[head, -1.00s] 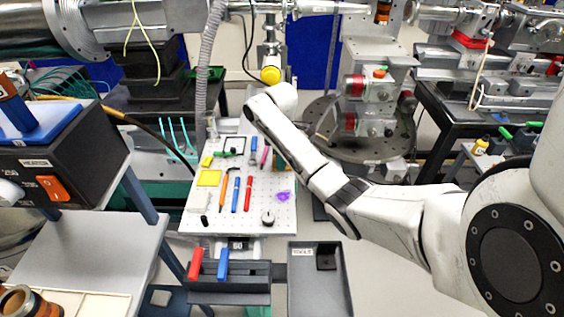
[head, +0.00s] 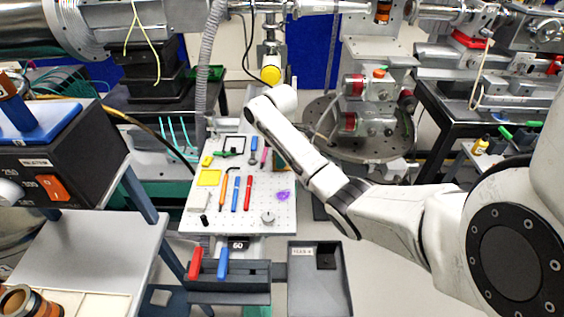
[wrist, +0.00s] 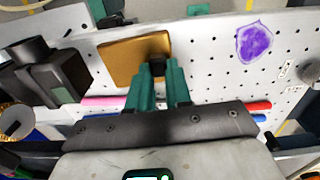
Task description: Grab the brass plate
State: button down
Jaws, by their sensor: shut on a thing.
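The brass plate (wrist: 125,62) is a flat gold-brown rectangle against the white perforated board in the wrist view. A small dark block (wrist: 158,64) sits at its right part. My gripper (wrist: 158,78) has teal fingers that are shut at this dark block on the plate; the exact contact is partly hidden by the fingers. In the head view my arm reaches over the right side of the board, and it hides my gripper and most or all of the plate.
The perforated board (head: 225,222) holds pens and small tools, a yellow square (head: 209,178), a purple patch (head: 283,195) and a round knob (head: 268,217). A dark box-like fixture (wrist: 45,75) stands left of the plate. A grey tray (head: 318,290) lies below the board.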

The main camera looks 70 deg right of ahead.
jog(key=shift+r, duration=0.1)
dwell(0.3)
jog(key=shift+r, duration=0.45)
jog(key=s+a+r+p, duration=0.6)
jog(key=s+r+p, duration=0.3)
jog(key=s+r, duration=0.3)
jog(key=shift+s+a, duration=0.15)
jog(key=shift+s, duration=0.1)
